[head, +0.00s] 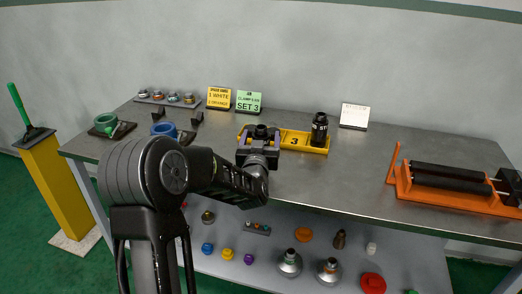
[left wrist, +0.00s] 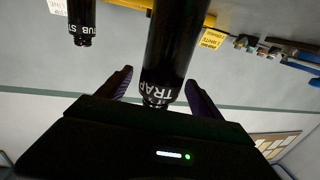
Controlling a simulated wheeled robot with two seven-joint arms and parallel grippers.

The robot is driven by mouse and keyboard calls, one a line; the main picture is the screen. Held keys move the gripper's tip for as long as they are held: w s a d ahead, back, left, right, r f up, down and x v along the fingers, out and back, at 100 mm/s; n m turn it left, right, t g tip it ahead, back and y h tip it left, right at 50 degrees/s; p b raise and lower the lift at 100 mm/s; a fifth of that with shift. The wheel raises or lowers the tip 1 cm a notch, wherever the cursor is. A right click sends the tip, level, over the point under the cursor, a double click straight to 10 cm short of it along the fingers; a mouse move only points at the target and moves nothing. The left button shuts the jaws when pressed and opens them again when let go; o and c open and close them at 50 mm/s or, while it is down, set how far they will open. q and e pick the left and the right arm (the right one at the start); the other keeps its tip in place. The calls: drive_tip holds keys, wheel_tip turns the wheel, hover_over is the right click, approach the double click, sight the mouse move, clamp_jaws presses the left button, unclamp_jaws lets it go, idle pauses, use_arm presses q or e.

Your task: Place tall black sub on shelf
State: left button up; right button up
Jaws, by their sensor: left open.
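A black cylinder (head: 261,131) stands at the left part of the yellow tray (head: 301,149) marked 3. In the left wrist view this black cylinder (left wrist: 178,40) looms large, with white lettering reading "TRAP". My left gripper (head: 258,150) is open, with its fingers either side of it; its lower part is hidden in the head view. A second black cylinder (head: 319,130) stands at the tray's right end, and it shows at the left wrist view's upper left (left wrist: 82,22) with lettering. The grey lower shelf (head: 410,262) is under the table. My right gripper is out of view.
Several items fill the lower shelf, including silver domed parts (head: 289,263) and an orange ring (head: 303,234). An orange roller stand (head: 455,199) is at the table's right. Small cards (head: 249,102) and a green vise (head: 107,123) stand at the back and left. Tabletop right of the tray is clear.

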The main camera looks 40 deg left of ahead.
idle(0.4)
use_arm(q)
clamp_jaws()
idle(0.7)
drive_tip(key=shift+r, duration=0.1)
